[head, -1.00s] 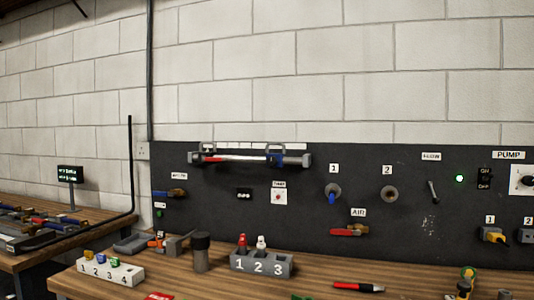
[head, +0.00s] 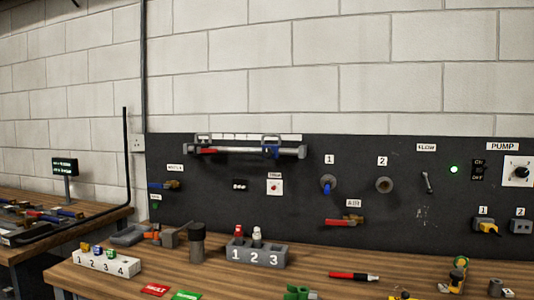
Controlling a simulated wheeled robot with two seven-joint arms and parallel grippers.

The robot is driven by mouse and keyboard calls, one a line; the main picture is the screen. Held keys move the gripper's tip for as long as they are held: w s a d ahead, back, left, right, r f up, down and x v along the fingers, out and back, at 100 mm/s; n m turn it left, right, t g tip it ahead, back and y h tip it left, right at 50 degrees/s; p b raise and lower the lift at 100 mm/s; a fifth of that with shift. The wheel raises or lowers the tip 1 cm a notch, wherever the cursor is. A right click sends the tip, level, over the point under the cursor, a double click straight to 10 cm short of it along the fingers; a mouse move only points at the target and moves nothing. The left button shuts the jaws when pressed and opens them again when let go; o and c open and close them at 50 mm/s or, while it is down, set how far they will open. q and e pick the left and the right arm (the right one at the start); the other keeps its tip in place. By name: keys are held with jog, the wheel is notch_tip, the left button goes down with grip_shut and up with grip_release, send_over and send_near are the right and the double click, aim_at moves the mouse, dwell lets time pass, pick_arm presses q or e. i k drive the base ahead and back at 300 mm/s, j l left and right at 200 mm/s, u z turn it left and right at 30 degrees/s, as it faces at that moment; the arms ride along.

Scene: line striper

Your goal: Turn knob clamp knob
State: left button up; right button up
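I cannot tell for sure which part is the clamp knob. A horizontal bar (head: 240,151) with a blue fitting (head: 271,150) is mounted high on the black panel (head: 300,210). A dark upright cylinder with a wider top (head: 197,243) stands on the bench beside a grey vise-like block (head: 170,236). A white dial with a black knob (head: 516,172) sits under the PUMP label at the right edge. Neither of my grippers is in view.
The wooden bench (head: 225,275) carries a white numbered block (head: 106,262), a grey numbered holder (head: 257,256), a red-and-black pen (head: 354,276), a green part (head: 298,293) and a yellow-and-black part (head: 457,275). Bare wood lies between them. A second bench stands at left.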

aim_at(267, 152)
jog(key=i+l+z, duration=0.35)
jog(key=i, duration=0.15)
jog(key=i+z, duration=0.35)
jog(key=i, duration=0.15)
